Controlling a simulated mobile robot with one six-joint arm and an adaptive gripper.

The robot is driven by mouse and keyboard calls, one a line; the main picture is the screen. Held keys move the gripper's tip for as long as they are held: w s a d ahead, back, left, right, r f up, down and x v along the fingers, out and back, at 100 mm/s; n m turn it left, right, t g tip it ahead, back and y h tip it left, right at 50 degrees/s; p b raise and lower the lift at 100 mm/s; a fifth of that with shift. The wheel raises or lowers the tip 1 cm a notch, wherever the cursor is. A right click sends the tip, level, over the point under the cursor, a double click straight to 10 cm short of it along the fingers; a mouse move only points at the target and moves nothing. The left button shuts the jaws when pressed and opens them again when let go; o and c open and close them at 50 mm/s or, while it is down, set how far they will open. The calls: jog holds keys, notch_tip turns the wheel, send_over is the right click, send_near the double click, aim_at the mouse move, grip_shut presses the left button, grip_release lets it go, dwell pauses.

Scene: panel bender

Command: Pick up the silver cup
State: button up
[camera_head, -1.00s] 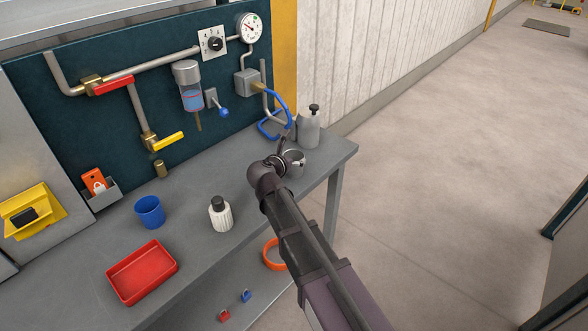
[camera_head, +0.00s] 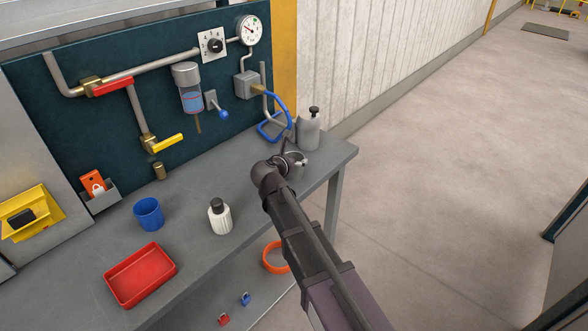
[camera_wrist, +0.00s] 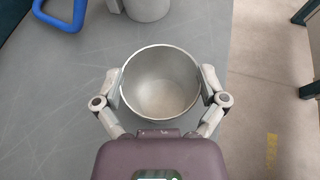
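The silver cup (camera_wrist: 160,85) stands open end up between the two fingers of my gripper (camera_wrist: 161,88) in the wrist view. A finger pad lies against the cup's wall on the left and on the right, with no clear gap. In the head view the cup (camera_head: 297,171) shows near the right end of the grey workbench, partly hidden behind my wrist and gripper (camera_head: 288,158). Whether its base touches the bench top is hard to tell.
A white bottle (camera_head: 219,217), blue cup (camera_head: 149,213) and red tray (camera_head: 140,274) stand left on the workbench (camera_head: 190,195). Open floor lies right.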

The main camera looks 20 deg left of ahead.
jog(key=shift+r, duration=0.1)
dwell(0.3)
jog(key=s+d+r+p, duration=0.1)
jog(key=s, duration=0.4)
jog(key=s+d+r+p, duration=0.2)
jog(key=s, duration=0.3)
jog(key=s+d+r+p, duration=0.1)
jog(key=s+d+p, duration=0.1)
jog(key=s, duration=0.3)
jog(key=shift+d+r, duration=0.15)
jog(key=shift+r, duration=0.2)
